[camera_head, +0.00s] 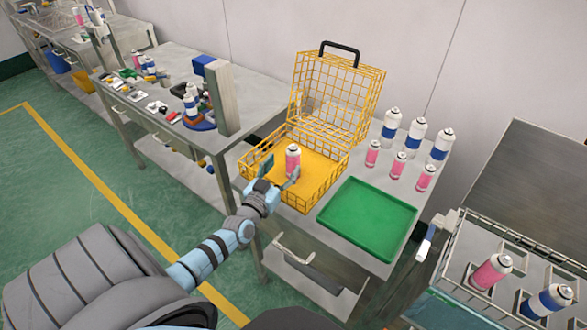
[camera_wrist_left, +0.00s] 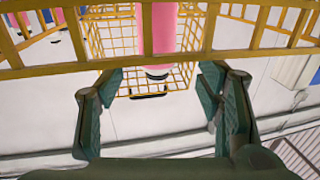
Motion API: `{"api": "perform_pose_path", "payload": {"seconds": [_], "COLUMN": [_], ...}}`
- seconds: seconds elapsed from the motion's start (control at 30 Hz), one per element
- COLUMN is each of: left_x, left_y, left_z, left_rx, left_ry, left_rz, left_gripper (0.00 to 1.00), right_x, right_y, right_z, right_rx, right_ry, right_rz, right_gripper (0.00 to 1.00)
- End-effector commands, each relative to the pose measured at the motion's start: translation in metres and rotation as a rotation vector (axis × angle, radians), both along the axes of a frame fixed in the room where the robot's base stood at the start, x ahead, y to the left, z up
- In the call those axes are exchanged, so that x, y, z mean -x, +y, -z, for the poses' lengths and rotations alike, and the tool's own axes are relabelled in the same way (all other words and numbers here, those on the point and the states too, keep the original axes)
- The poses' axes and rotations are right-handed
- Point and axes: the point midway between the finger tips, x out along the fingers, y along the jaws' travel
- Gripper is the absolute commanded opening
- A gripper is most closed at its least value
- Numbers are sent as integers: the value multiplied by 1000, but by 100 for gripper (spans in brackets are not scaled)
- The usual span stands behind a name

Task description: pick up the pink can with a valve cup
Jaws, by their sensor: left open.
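A pink can (camera_head: 293,160) with a pale top stands in the yellow wire basket (camera_head: 320,192), close to its front side. It also shows large in the left wrist view (camera_wrist_left: 172,28), its pale end pointing down in the picture and its other end cut off. My left gripper (camera_head: 278,177) is at the basket's front side, just before this can. In the left wrist view the fingers (camera_wrist_left: 158,105) are spread wide with nothing between them. Three more pink cans (camera_head: 398,165) stand on the table right of the basket. My right gripper is not in view.
The basket's rim (camera_wrist_left: 60,64) crosses the left wrist view, and its lid (camera_head: 338,95) stands open behind. Three white-and-blue cans (camera_head: 416,135) stand behind the pink row. An empty green tray (camera_head: 368,220) lies in front. A rack (camera_head: 520,262) holds cans at the lower right.

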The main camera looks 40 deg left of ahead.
Motion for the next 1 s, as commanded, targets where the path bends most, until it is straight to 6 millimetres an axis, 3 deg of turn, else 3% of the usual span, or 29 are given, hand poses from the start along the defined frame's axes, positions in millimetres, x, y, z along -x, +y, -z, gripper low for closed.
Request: {"api": "perform_pose_path", "payload": {"seconds": [0.27, 0.5, 0.87, 1.0], "left_x": [-47, -51, -51, -51], "left_y": [7, 8, 8, 8], "left_z": [-3, -6, -6, -7], "left_rx": [0, 0, 0, 0], "left_ry": [-1, 1, 1, 0], "left_rz": [0, 1, 1, 1], "left_gripper": [60, 60, 3, 0], "right_x": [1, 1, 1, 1], "right_y": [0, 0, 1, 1], "right_z": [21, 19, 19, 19], "right_rx": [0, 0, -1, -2], "right_ry": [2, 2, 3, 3], "right_rz": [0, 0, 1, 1], "right_gripper": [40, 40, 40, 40]}}
